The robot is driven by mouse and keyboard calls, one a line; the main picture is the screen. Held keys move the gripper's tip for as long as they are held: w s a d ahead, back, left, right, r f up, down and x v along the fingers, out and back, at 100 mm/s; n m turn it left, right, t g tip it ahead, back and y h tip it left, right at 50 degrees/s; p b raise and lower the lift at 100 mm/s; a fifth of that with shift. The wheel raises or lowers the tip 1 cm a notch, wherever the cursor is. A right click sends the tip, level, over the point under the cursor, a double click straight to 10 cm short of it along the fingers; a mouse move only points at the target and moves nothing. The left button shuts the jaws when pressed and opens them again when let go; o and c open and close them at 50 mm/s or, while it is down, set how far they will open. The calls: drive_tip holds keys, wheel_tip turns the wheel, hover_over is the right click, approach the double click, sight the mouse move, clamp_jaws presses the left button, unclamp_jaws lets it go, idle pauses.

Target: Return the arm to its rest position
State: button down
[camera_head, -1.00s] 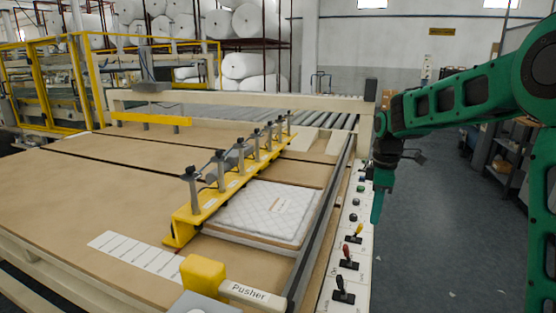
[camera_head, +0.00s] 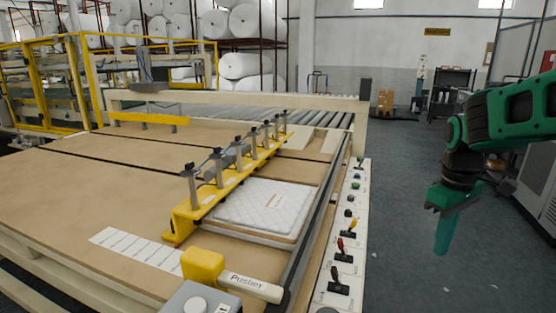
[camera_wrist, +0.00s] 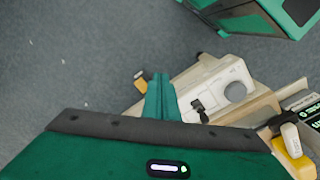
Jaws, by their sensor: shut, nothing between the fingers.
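My green arm reaches in from the right edge of the head view. My gripper (camera_head: 441,248) hangs down over the grey floor, to the right of the control panel and apart from it. Its fingers are together with nothing between them. In the wrist view my gripper (camera_wrist: 160,80) also shows as a narrow closed green shape. Behind it in that view lie the floor and part of the machine's panel.
The control panel (camera_head: 330,290) with buttons and levers runs along the table's right side. A quilted white pad (camera_head: 262,208) lies beside the yellow pusher bar (camera_head: 182,222). Grey cabinets (camera_head: 537,190) stand at the right. The floor (camera_head: 405,170) between is clear.

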drive_tip(key=s+d+f+m, duration=0.1)
drive_tip(key=s+m, duration=0.4)
drive_tip(key=s, duration=0.6)
drive_tip(key=s+d+f+m, duration=0.2)
drive_tip(key=s+m, duration=0.4)
drive_tip(key=s, duration=0.5)
drive_tip(key=shift+d+f+y, duration=0.3)
drive_tip(key=shift+f+y, duration=0.1)
drive_tip(key=shift+f, duration=0.4)
drive_tip(key=shift+w+f, duration=0.25)
drive_tip(key=shift+w, duration=0.4)
